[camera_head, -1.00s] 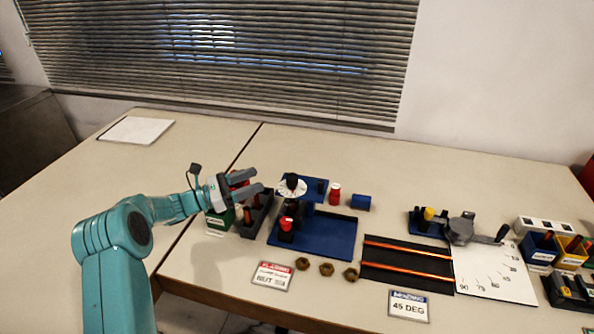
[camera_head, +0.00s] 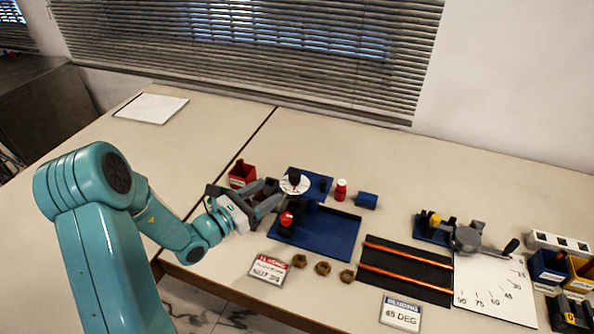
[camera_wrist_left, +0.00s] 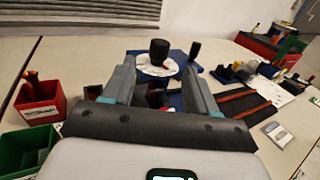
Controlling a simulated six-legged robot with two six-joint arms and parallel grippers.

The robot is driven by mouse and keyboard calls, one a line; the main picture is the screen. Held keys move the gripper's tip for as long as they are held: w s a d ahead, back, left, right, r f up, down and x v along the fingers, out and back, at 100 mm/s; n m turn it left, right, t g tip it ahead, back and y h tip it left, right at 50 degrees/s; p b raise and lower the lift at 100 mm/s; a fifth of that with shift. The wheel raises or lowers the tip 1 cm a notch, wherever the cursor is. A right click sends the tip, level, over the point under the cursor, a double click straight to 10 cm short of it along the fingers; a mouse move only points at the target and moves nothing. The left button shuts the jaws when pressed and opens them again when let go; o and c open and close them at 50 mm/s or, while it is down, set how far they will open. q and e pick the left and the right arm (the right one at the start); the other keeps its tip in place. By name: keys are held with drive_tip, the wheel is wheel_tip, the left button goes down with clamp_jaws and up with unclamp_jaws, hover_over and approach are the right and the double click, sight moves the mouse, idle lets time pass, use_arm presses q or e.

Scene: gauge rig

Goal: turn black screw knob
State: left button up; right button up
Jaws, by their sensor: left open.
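The black screw knob (camera_head: 294,177) stands upright above a round white dial (camera_head: 299,187) on the blue gauge rig (camera_head: 328,235). In the left wrist view the knob (camera_wrist_left: 160,50) shows just beyond the fingertips, between the two finger lines, with the dial (camera_wrist_left: 150,66) beneath it. My left gripper (camera_head: 274,197) is open and empty, to the left of the dial and pointing at it. It also fills the lower middle of the left wrist view (camera_wrist_left: 158,77). A black post with a red top (camera_head: 287,219) stands on the rig in front of the dial. My right gripper is out of view.
A red bin (camera_head: 241,174) stands behind my gripper; a green bin (camera_wrist_left: 25,150) shows in the wrist view. A red-and-white bottle (camera_head: 340,189) and a blue block (camera_head: 366,200) stand right of the dial. Several brown nuts (camera_head: 322,268) and a sign (camera_head: 268,269) lie in front.

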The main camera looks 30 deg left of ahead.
sight(290, 178)
use_arm(q)
drive_tip(key=p+x, duration=0.1)
drive_tip(key=x, duration=0.8)
drive_tip(key=shift+w+d, duration=0.2)
drive_tip(key=shift+w, duration=0.15)
drive_tip(key=shift+w+a+p, duration=0.1)
drive_tip(key=shift+w+p, duration=0.2)
drive_tip(key=shift+w, duration=0.05)
drive_tip(key=shift+s, duration=0.1)
drive_tip(key=c, duration=0.9)
drive_tip(key=shift+c, duration=0.2)
drive_tip(key=shift+f+h, duration=0.1)
drive_tip(key=shift+h, duration=0.2)
